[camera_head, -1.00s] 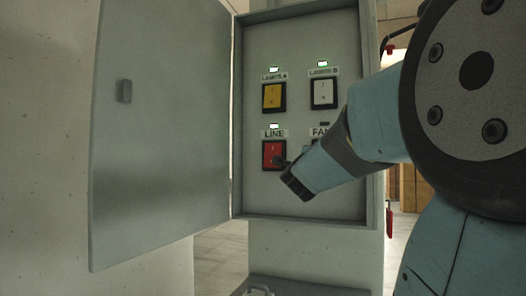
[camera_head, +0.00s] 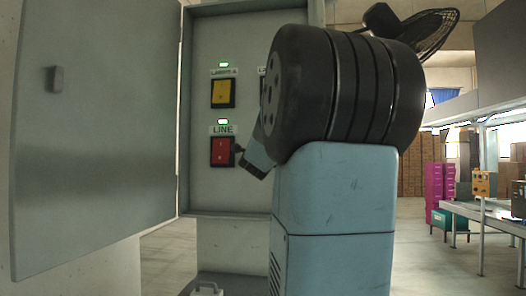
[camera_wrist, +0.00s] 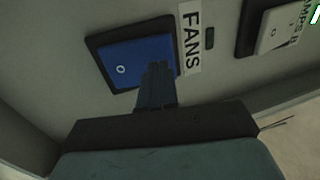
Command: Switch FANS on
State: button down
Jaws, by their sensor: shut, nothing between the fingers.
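The blue FANS switch (camera_wrist: 135,62) shows in the wrist view, in a dark frame with a round "o" mark on its visible face. The FANS label (camera_wrist: 190,38) is beside it, and the small indicator (camera_wrist: 210,38) next to the label is dark. My gripper (camera_wrist: 157,72) is shut and empty, its fingertips over the label-side part of the switch. I cannot tell whether they touch it. In the head view my arm hides the FANS switch, and my gripper (camera_head: 240,149) shows just right of the red LINE switch (camera_head: 221,152).
The LINE and yellow LAMPS A (camera_head: 222,93) switches have lit green indicators above them. The white LAMPS B switch (camera_wrist: 275,30) shows in the wrist view. The open cabinet door (camera_head: 95,120) stands at left. A fan (camera_head: 428,32) and tables (camera_head: 490,217) are at right.

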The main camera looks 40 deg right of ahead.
jog(key=shift+x, duration=1.2)
